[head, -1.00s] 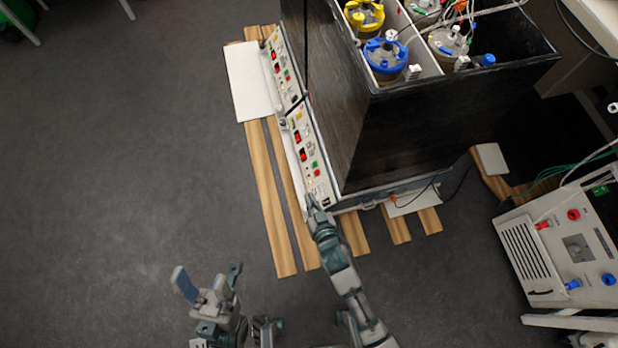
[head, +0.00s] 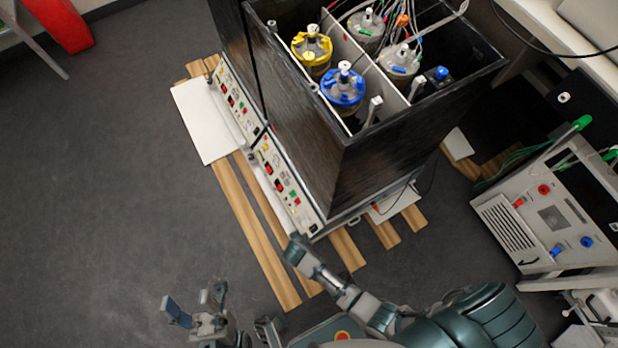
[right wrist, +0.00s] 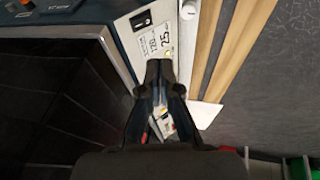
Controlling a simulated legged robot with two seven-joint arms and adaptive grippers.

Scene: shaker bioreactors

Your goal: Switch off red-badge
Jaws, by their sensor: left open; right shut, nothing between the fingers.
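Two shaker control panels run along the left side of the black cabinet in the head view: a far panel (head: 236,101) and a near panel (head: 284,187), both with red displays and small buttons. I cannot make out a red badge for certain on either. My right gripper (head: 293,243) is shut and empty, just off the near panel's lower end. In the right wrist view its fingertips (right wrist: 161,68) lie over a panel end with a black rocker switch (right wrist: 141,21) and a label (right wrist: 153,42) reading "25". My left gripper (head: 196,300) is open and empty above the floor.
The black cabinet (head: 385,150) holds several vessels, with yellow lid (head: 311,47) and blue lid (head: 343,88) in front. Wooden slats (head: 262,240) and a white board (head: 203,118) lie beneath. A grey instrument (head: 545,220) stands at right.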

